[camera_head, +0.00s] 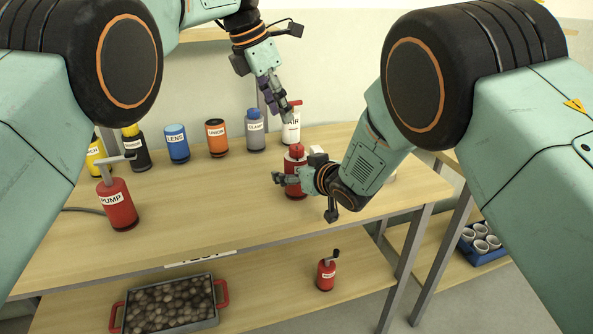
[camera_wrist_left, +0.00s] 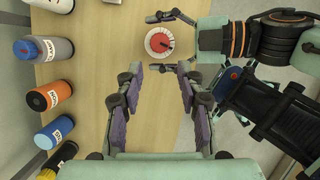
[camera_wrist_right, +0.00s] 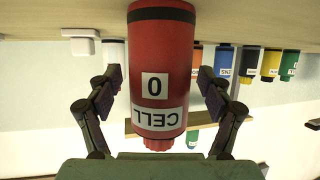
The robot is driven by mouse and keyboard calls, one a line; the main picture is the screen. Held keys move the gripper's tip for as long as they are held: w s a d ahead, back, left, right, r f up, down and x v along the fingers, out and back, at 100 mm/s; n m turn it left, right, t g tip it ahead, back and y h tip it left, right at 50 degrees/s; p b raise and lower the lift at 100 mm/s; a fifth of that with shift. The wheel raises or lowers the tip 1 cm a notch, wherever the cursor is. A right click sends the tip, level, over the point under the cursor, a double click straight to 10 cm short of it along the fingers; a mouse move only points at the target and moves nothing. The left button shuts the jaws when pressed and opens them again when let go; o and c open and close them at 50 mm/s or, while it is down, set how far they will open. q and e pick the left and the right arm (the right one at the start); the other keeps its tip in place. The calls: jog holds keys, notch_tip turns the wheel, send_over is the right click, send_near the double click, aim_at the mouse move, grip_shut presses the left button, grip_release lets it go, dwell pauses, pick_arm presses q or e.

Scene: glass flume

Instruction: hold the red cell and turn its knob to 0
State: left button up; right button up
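The red cell (camera_head: 295,183) stands upright near the right end of the table, with a red knob (camera_head: 296,150) on top. My right gripper (camera_head: 283,180) is open around it. In the right wrist view the cell (camera_wrist_right: 161,45) appears upside down between the fingers, with small gaps on both sides and its labels "0" and "CELL" facing me. The left wrist view looks down on the cell's round red knob (camera_wrist_left: 158,43) inside a pale ring; the dial marks are too small to read. My left gripper (camera_head: 285,108) is open and empty, above and behind the cell.
The white AIR bottle (camera_head: 291,128), grey CLAMP bottle (camera_head: 255,133), orange UNION bottle (camera_head: 216,140) and blue LENS bottle (camera_head: 177,147) line the table's back. A red PUMP (camera_head: 117,205) stands at left front. The table middle is clear. The lower shelf holds a tray (camera_head: 215,320) of stones.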

aim_at(296, 147)
pick_arm(q)
jog(key=shift+o, duration=0.3)
pick_arm(e)
jog(key=c, duration=1.3)
pick_arm(q)
jog(key=shift+o, duration=0.5)
jog(key=shift+r, duration=0.25)
jog(key=d+f+m, duration=0.1)
jog(key=m, duration=0.8)
jog(key=d+f+m+t, duration=0.1)
jog(key=m, duration=0.9)
jog(key=d+f+m, duration=0.1)
jog(key=m, duration=0.8)
jog(key=shift+w+m+t, duration=0.4)
jog(key=m, duration=0.3)
jog(key=shift+w+d, duration=0.1)
jog(key=shift+w, duration=0.1)
jog(key=shift+f, duration=3.45)
